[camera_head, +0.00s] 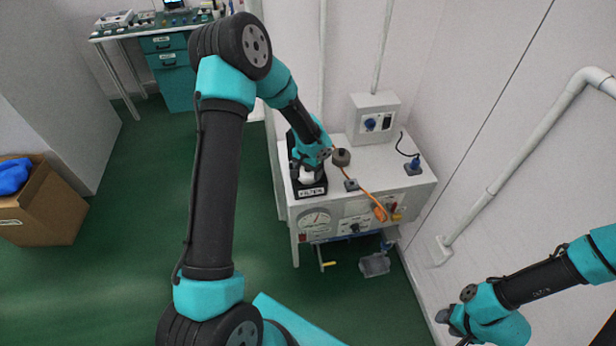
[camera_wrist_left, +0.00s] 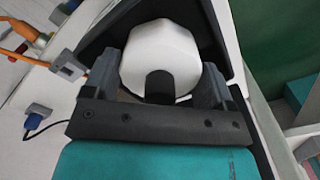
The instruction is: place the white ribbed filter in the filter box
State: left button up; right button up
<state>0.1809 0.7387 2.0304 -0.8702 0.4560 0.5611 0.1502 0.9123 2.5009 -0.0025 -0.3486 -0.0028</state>
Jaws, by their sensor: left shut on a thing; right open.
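The white filter (camera_head: 307,178) is between the fingers of my left gripper (camera_head: 309,168), which is shut on it. It fills the middle of the left wrist view (camera_wrist_left: 160,52) as a pale, faceted body with a dark round part near the gripper. The black filter box (camera_head: 312,191) stands at the left end of the white bench, its label facing front. Its dark walls (camera_wrist_left: 208,22) show on both sides of the filter in the wrist view. The filter's depth in the box is hard to tell. My right gripper (camera_head: 452,322) is open and empty at the lower right, away from the bench.
A wall is behind. A cardboard box (camera_head: 45,205) stands on the floor at the left.

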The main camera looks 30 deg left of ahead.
aim_at(308, 177)
pick_arm(q)
jog(key=shift+f, duration=0.1)
jog(key=shift+f, duration=1.8)
jog(key=shift+f, duration=0.15)
jog(key=o, duration=0.6)
jog(key=shift+o, duration=0.2)
notch_tip(308, 177, up, 12)
jog(key=shift+r, duration=0.15)
